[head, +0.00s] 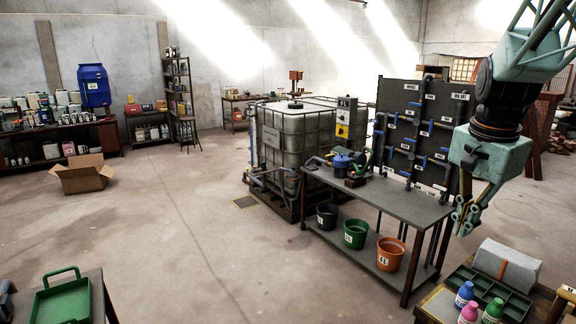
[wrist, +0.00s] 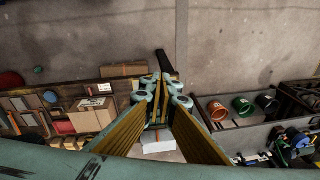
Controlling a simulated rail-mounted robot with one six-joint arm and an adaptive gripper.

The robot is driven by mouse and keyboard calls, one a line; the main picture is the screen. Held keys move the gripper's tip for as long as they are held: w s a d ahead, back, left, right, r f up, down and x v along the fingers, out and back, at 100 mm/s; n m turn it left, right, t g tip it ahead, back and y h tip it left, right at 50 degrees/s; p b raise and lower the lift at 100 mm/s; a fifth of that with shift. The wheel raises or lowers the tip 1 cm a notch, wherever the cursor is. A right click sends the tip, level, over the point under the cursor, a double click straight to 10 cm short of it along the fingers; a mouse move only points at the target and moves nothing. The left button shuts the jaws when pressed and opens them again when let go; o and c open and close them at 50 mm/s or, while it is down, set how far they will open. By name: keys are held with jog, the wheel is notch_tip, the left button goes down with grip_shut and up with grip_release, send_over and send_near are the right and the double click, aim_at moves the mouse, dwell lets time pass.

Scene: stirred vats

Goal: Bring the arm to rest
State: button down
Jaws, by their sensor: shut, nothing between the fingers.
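My gripper (head: 465,222) hangs from my teal arm at the right side of the head view, pointing down. Its fingers are shut with nothing between them. It is in the air right of the workbench and above the small table with the bottles. In the wrist view the gripper's fingertips (wrist: 162,90) meet near the middle of the picture, with a white and grey block below them. The gripper touches nothing that I can see.
A workbench (head: 385,195) with buckets beneath and a pipe panel (head: 425,120) stand left of my gripper. A caged tank (head: 300,135) is behind. A dark tray (head: 490,290) and bottles (head: 468,313) lie below. The floor (head: 180,220) at centre left is clear.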

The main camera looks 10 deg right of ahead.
jog(key=s+a+r+n+t+b, duration=0.1)
jog(key=s+a+r+n, duration=0.2)
jog(key=s+a+n, duration=0.65)
jog(key=s+a+r+n+t+b, duration=0.15)
jog(key=s+a, duration=0.45)
jog(key=a, duration=0.8)
jog(key=s+a+f+n, duration=0.2)
jog(key=s, duration=0.3)
jog(key=s+a+f+n+y, duration=0.1)
jog(key=s+a+n, duration=0.1)
jog(key=s, duration=0.3)
jog(key=shift+s+a+f+b, duration=0.15)
jog(key=shift+a+f+b, duration=0.1)
jog(key=shift+f+b, duration=0.15)
